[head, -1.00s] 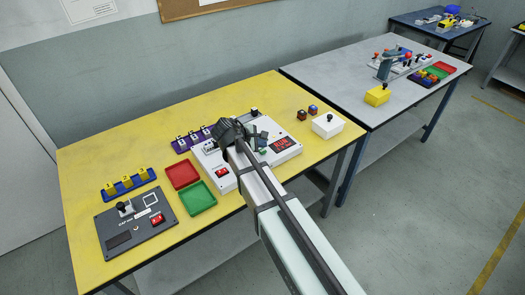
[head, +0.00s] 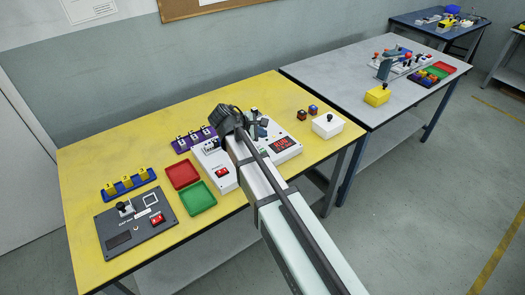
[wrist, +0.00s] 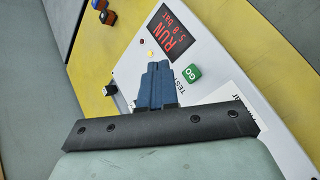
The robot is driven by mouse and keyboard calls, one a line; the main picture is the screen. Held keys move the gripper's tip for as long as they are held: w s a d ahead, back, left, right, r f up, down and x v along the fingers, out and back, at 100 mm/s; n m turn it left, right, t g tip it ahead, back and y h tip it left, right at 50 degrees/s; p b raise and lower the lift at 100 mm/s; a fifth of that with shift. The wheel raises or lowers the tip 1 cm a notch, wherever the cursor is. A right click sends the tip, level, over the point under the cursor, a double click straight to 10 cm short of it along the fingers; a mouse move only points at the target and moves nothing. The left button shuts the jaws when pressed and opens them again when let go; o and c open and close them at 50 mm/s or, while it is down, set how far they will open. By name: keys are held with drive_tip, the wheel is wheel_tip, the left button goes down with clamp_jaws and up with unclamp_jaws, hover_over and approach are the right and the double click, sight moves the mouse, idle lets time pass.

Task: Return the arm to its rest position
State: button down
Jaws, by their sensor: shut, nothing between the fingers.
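My gripper (wrist: 158,80) shows in the wrist view as two blue fingers pressed together, shut and empty. It hangs over the white test station (wrist: 205,75), apart from anything it could hold. That station has a lit red RUN display (wrist: 172,38) and a green GO button (wrist: 192,73). In the head view my arm reaches up from the lower right to the white station (head: 220,178) on the yellow table. My arm hides the station's middle, and my fingers are hard to make out there.
On the yellow table (head: 95,165) stand a grey panel (head: 120,240), a red tray (head: 183,174), a green tray (head: 198,198), a blue rack (head: 130,187), a purple rack (head: 185,144) and a white box (head: 327,126). A grey table (head: 345,65) stands at the right.

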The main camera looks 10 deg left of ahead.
idle(0.5)
